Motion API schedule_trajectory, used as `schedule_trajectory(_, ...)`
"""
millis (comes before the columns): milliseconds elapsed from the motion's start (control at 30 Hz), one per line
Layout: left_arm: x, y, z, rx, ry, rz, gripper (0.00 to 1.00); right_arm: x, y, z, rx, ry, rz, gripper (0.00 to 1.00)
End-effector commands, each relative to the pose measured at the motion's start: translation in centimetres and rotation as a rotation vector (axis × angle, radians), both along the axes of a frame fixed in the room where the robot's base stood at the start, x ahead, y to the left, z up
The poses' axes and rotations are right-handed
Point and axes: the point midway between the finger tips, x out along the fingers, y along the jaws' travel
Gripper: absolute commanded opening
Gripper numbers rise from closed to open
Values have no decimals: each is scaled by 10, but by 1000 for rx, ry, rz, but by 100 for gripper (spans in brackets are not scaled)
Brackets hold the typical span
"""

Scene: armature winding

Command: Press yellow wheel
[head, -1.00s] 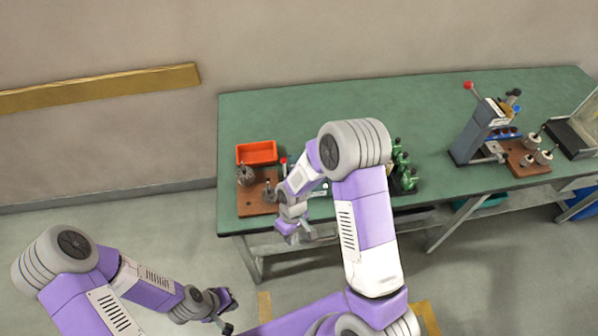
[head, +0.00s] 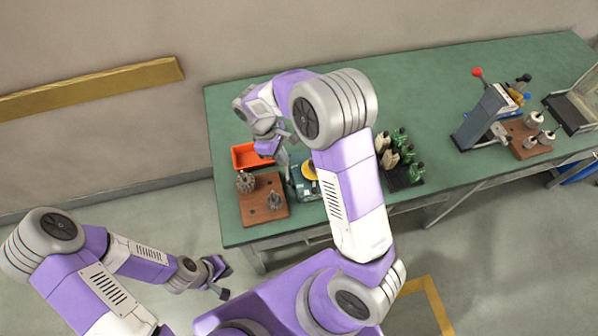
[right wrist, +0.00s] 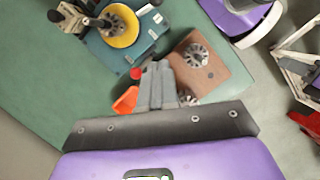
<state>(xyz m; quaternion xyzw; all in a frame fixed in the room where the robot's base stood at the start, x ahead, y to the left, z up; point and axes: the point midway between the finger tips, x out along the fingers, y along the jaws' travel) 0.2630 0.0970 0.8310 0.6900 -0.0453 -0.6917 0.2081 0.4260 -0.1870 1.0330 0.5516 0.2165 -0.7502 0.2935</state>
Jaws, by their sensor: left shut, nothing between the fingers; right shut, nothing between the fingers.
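The yellow wheel (head: 309,173) sits on a small teal machine (head: 306,190) near the table's left end; my right arm partly covers them in the head view. The right wrist view shows the wheel (right wrist: 122,40) around a dark hub on the machine (right wrist: 150,28). My right gripper (head: 280,144) is shut and empty, above the table beside the orange bin and apart from the wheel. In the right wrist view its closed fingertips (right wrist: 158,66) are beside the machine's red knob (right wrist: 137,73). My left gripper (head: 222,278) is shut and empty, low in front of the table.
An orange bin (head: 240,158) and a brown board (head: 258,212) with metal armatures stand left of the machine. Green-and-dark parts (head: 402,160) stand right of my right arm. A lever press (head: 485,120) stands further right. The table's back middle is clear.

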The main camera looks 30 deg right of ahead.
Motion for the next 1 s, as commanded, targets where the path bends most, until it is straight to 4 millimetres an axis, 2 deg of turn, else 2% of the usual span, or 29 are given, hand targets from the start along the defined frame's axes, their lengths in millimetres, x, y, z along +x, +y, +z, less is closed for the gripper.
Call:
schedule_trajectory(233, 0, 0, 0, 0, 1, 0, 0, -1, 0, -1, 1, 1, 0, 0)
schedule_trajectory(367, 0, 0, -1, 0, 0, 0, 0, -3, -2, -11, 0, 3, -1, 0)
schedule_trajectory(833, 0, 0, -6, 0, 0, 0, 0, -24, -21, -101, -1, 6, -1, 0)
schedule_trajectory(1000, 0, 0, -2, 0, 0, 0, 0, -42, -39, -100, 0, 1, -2, 0)
